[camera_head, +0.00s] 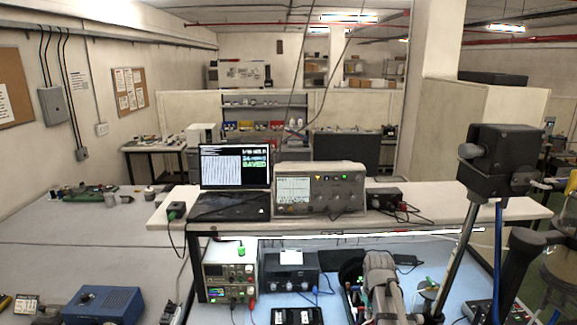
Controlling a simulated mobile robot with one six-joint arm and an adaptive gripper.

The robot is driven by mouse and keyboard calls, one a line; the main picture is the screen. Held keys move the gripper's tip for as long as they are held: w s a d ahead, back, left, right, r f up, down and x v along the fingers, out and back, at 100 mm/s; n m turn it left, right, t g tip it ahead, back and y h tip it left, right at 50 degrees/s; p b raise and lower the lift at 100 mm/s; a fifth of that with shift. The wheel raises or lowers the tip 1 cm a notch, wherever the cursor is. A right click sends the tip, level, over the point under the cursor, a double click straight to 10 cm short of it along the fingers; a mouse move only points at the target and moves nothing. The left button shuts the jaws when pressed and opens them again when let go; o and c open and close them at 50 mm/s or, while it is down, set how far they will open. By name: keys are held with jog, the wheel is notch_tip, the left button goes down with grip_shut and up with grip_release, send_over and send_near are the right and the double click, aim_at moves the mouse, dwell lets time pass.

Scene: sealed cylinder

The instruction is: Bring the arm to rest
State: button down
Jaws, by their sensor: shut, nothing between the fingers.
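A grey jointed part (382,285) rises from the bottom edge right of centre, over the light blue bench mat; it looks like part of my arm. I cannot make out any fingertips on it, so my gripper does not show clearly in this view. No sealed cylinder can be told apart among the things here.
A laptop (233,180) and an oscilloscope (320,190) stand on a raised shelf (450,208). Below it are a power supply (230,272) and another instrument (291,275). A black device on a slanted pole (495,160) stands at right. The left grey bench is partly clear.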

jog(key=s+a+m, duration=0.3)
jog(key=s+a, duration=0.5)
jog(key=s, duration=0.2)
notch_tip(320, 180, down, 16)
jog(key=s+b, duration=0.2)
jog(key=b, duration=1.3)
jog(key=shift+d+r+b, duration=0.25)
jog(key=shift+d+b, duration=0.05)
jog(key=shift+d, duration=0.05)
jog(key=shift+s+a, duration=0.1)
